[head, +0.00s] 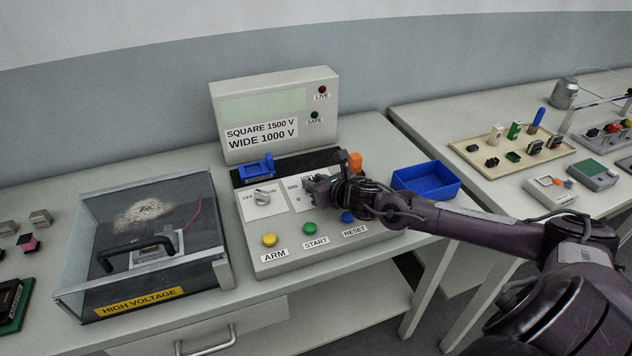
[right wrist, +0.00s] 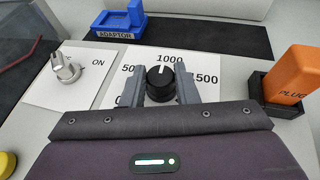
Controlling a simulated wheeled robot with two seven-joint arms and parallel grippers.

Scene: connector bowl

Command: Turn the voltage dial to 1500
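The voltage dial (right wrist: 160,84) is a round black knob on a white label plate in the right wrist view. Its white mark points up, towards the printed 1000. The 1500 label (right wrist: 207,79) is to its right, partly covered by a finger. My right gripper (right wrist: 161,82) has one finger on each side of the knob, and both appear to touch it. In the head view my right gripper (head: 322,183) is over the dial plate and hides most of the dial. My left gripper is not in view.
An orange plug (right wrist: 291,75) in a black socket stands right of the dial. The ON switch knob (right wrist: 66,68) is to the left, with the blue adaptor (right wrist: 119,20) behind. Buttons including green START (head: 309,228) lie in front. A blue tray (head: 426,180) is at right.

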